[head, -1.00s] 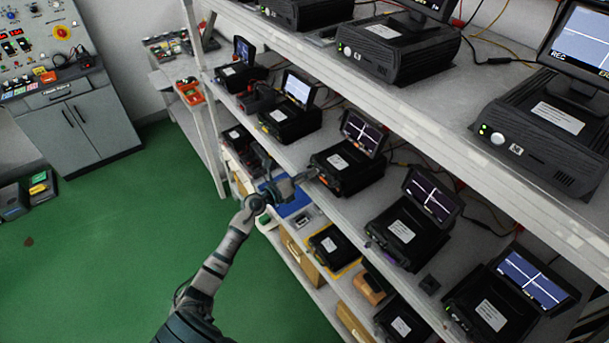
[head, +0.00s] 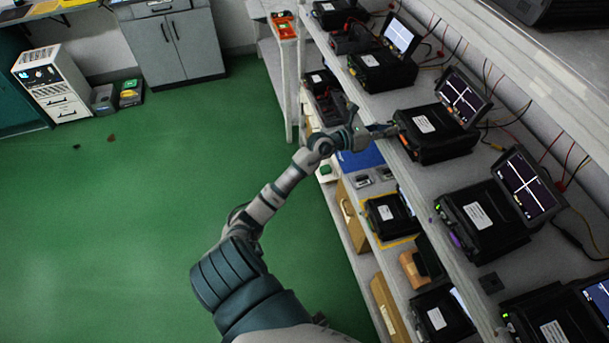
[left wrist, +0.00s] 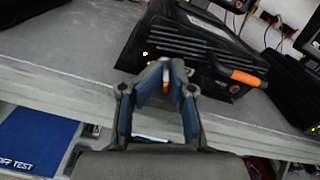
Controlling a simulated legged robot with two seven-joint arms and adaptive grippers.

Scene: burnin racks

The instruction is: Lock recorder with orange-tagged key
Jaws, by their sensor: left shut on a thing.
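The black recorder (head: 436,133) with a white label, a lit screen and an orange piece on its front stands on the middle shelf. In the left wrist view it fills the upper middle (left wrist: 190,50), with a green light and an orange grip-like piece (left wrist: 244,77) on its front. My left gripper (head: 388,130) is at the recorder's front left. In the left wrist view its fingers (left wrist: 165,68) close together before the recorder's front. A small orange and white bit, seemingly the tagged key (left wrist: 166,86), shows between them. Whether the key touches the lock is hidden. My right gripper is not in view.
Other recorders stand along the same shelf, one nearer (head: 480,215) and one farther (head: 383,70). The lower shelf holds a blue mat (head: 362,160), a black case (head: 388,213) and boxes.

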